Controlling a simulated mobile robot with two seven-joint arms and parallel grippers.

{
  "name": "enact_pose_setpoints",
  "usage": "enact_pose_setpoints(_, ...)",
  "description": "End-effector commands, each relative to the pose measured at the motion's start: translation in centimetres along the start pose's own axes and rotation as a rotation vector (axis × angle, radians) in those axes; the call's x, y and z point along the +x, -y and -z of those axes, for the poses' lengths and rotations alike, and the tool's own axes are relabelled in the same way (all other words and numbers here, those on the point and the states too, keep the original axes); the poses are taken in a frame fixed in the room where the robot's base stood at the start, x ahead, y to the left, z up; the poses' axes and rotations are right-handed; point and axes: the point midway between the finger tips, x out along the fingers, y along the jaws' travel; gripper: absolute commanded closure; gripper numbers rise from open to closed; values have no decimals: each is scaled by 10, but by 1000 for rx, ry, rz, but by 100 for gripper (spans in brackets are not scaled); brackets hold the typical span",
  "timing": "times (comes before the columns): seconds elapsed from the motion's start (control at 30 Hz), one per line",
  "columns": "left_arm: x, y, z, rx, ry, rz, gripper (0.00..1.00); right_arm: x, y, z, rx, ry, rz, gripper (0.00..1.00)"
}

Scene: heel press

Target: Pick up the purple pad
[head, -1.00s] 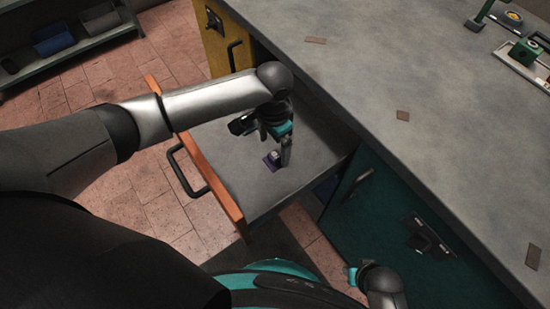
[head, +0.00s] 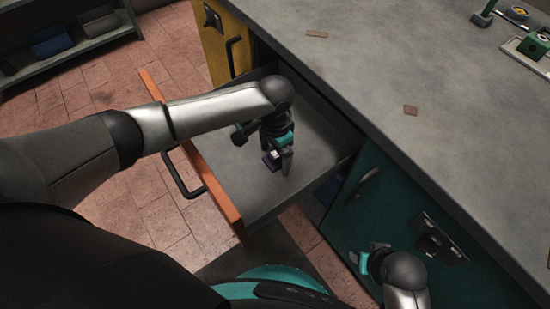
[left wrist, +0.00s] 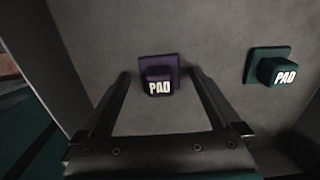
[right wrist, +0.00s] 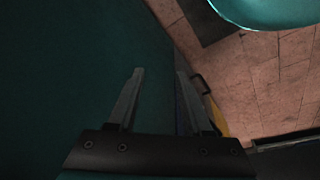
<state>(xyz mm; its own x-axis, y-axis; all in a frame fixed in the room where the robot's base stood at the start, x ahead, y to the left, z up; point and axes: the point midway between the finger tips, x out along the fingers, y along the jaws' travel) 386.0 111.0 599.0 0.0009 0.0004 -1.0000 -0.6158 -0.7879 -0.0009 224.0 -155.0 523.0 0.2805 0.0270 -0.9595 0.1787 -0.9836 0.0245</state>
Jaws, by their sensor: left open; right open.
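The purple pad (left wrist: 160,72) lies on the drawer's floor in the left wrist view, with a raised block marked PAD. In the head view the purple pad (head: 272,160) is partly hidden by my left gripper (head: 279,163). My left gripper (left wrist: 160,76) is open and points down into the drawer, with a finger on either side of the pad. Whether the fingers touch it I cannot tell. My right gripper (right wrist: 158,72) is open and empty, near the teal cabinet front; it also shows in the head view (head: 368,256).
A teal pad (left wrist: 270,65) sits to the right in the same drawer. The open drawer (head: 228,205) has an orange front and side walls around my left gripper. The grey worktop (head: 370,60) rises behind it, carrying tools at the far right.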

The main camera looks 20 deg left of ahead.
Motion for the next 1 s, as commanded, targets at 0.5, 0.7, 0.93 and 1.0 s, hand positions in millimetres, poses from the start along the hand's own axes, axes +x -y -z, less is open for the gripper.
enact_pose_setpoints(0.5,0,0,0,0,0,0,42,0,0,0,0,0,0,50)
enact_pose_setpoints(0.7,0,0,0,0,0,0,64,0,0,0,0,0,0,50)
enact_pose_setpoints(0.93,0,0,0,0,0,0,90,0,0,0,0,0,1,50)
enact_pose_setpoints(1.0,0,0,0,0,0,0,94,0,0,0,0,0,1,50)
